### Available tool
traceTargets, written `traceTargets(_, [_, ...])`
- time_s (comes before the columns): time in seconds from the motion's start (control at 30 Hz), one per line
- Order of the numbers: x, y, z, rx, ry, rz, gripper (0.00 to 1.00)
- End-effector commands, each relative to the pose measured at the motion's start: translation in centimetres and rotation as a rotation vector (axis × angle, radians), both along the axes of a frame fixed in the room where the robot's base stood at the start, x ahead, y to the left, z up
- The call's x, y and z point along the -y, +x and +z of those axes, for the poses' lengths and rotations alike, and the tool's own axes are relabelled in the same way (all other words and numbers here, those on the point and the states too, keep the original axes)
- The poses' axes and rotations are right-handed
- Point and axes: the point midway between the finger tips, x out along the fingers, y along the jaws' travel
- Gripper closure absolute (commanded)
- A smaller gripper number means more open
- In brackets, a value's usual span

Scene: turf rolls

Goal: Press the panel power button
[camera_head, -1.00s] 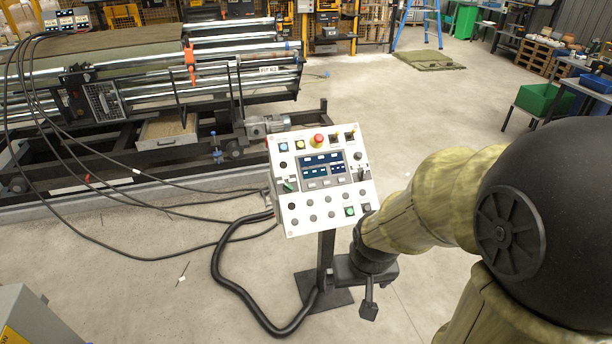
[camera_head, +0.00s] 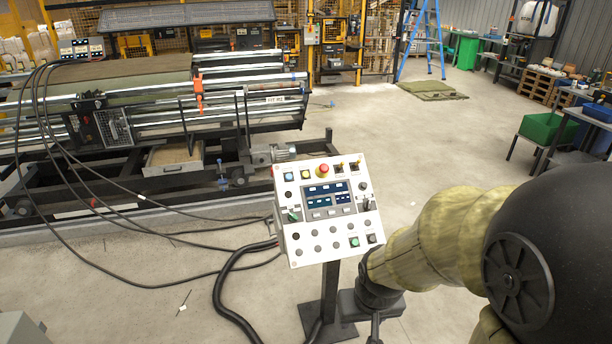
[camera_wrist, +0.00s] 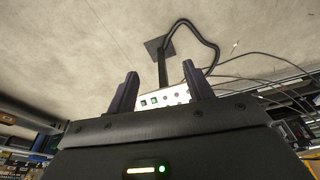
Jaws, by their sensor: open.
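The control panel (camera_head: 325,255) is a white, tilted box on a dark post, with a screen (camera_head: 329,194), a red mushroom button (camera_head: 323,170), a green lit button (camera_head: 354,242) and several grey buttons and switches. No readable label shows which button is power. My gripper hangs right of the post, below the panel face in the head view, partly cut off by the bottom edge. In the wrist view my gripper (camera_wrist: 161,88) is open and empty, its two dark fingers apart.
A black hose (camera_head: 228,285) and loose cables run over the floor left of the post. A roller machine (camera_head: 170,110) stands behind left. A grey cabinet (camera_head: 20,328) is at the lower left.

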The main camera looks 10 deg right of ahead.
Motion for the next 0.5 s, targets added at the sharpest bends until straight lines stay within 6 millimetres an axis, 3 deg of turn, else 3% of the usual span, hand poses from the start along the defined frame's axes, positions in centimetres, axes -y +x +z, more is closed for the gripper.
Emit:
traceTargets(0.03, [0.0, 0.0, 0.0, 0.0, 0.0, 0.0, 0.58])
traceTargets(0.23, [0.0, 0.0, 0.0, 0.0, 0.0, 0.0, 0.98])
traceTargets(0.5, [0.0, 0.0, 0.0, 0.0, 0.0, 0.0, 1.0])
